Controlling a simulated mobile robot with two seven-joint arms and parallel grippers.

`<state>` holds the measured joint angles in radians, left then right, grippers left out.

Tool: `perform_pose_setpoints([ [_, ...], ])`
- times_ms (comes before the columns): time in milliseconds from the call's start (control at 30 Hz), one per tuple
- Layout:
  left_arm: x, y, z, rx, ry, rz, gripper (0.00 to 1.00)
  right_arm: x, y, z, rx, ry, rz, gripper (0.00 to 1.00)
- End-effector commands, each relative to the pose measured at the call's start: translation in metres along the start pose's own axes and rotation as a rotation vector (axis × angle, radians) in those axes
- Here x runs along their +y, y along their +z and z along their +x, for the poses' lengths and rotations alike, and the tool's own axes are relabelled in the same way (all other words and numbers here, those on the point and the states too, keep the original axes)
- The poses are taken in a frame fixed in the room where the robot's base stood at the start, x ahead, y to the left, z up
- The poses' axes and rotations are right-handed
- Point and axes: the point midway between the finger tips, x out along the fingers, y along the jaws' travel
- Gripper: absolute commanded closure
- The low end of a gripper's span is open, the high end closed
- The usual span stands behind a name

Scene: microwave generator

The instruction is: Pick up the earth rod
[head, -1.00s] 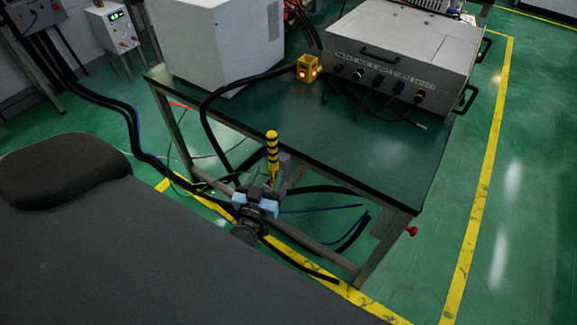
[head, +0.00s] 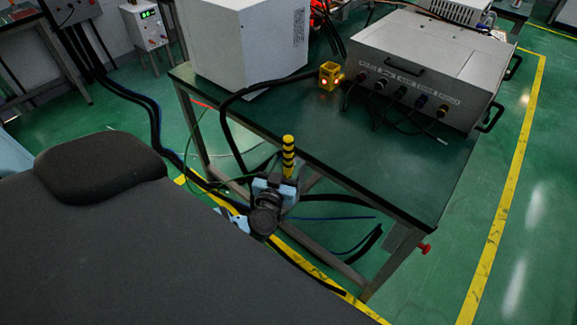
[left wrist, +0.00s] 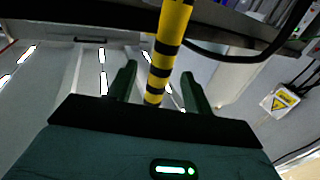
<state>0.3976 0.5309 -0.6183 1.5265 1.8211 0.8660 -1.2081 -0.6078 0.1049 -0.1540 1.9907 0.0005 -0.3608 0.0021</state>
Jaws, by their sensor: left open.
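The earth rod, a yellow rod with black bands (head: 288,155), stands upright at the near edge of the dark green table. My left gripper (head: 275,183) is just below and in front of it, and partly hides its lower part. In the left wrist view the rod (left wrist: 168,45) runs down from the top edge, slightly tilted, into the space between the two fingers of my left gripper (left wrist: 158,85). The fingers are apart, one on each side, with gaps visible. My right gripper is not in view.
Black cables hang along the table's left side and lie on the floor. A red knob (head: 425,249) sticks out at the table's right corner.

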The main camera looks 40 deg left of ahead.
Motion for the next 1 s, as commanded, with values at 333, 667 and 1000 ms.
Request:
perform_pose_setpoints([
  [333,-0.002,0.001,0.037,-0.001,0.000,0.000,0.49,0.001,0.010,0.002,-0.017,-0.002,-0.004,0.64],
  [667,-0.002,0.000,0.038,0.000,0.000,0.000,0.61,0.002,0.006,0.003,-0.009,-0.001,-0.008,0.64],
  [1000,-0.002,0.000,0.038,0.000,0.000,0.000,1.00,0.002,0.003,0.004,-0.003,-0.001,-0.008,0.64],
])
